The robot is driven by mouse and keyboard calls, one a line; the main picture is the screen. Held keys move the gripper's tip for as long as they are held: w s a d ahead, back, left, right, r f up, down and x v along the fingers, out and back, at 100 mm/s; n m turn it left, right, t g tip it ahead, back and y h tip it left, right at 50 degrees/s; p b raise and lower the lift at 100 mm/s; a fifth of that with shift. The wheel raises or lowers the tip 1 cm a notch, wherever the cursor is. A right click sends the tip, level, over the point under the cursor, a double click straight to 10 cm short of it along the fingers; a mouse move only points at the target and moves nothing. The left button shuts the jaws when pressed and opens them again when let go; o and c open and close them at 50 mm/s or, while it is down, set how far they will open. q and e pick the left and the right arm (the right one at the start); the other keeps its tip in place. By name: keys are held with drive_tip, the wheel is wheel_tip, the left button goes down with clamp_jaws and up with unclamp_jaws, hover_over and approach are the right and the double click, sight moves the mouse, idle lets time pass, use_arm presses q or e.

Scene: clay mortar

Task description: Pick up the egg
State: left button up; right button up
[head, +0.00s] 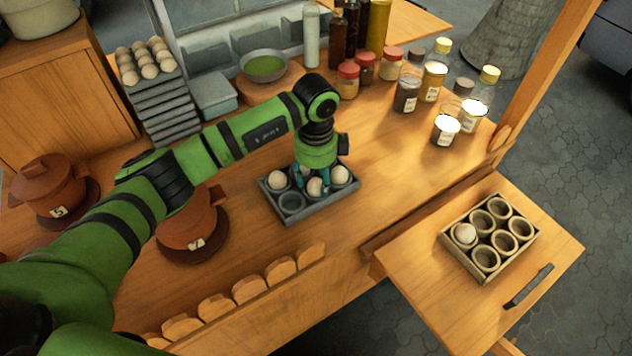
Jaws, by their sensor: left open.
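A grey egg tray (311,207) on the wooden counter holds pale eggs: a left egg (277,180), a middle egg (314,188) and a right egg (340,175). A front-left hollow of the tray is empty. My left gripper (312,182) points down over the tray, open, with its teal fingers on either side of the middle egg. I cannot tell whether the fingers touch it. The gripper body hides the back of the tray. My right gripper is not in view.
A wooden box (449,251) of round cups, one holding an egg (465,233), sits on a lower side board at right. Jars (407,92) and bottles stand behind. Lidded clay pots (187,228) are left, and stacked egg trays (168,105) back left. Counter right of the grey tray is clear.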

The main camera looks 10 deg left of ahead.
use_arm(q)
drive_tip(key=shift+f, duration=0.8)
drive_tip(key=shift+s, duration=0.1)
drive_tip(key=c, duration=0.5)
drive_tip(key=shift+o, duration=0.2)
drive_tip(key=shift+d, duration=0.1)
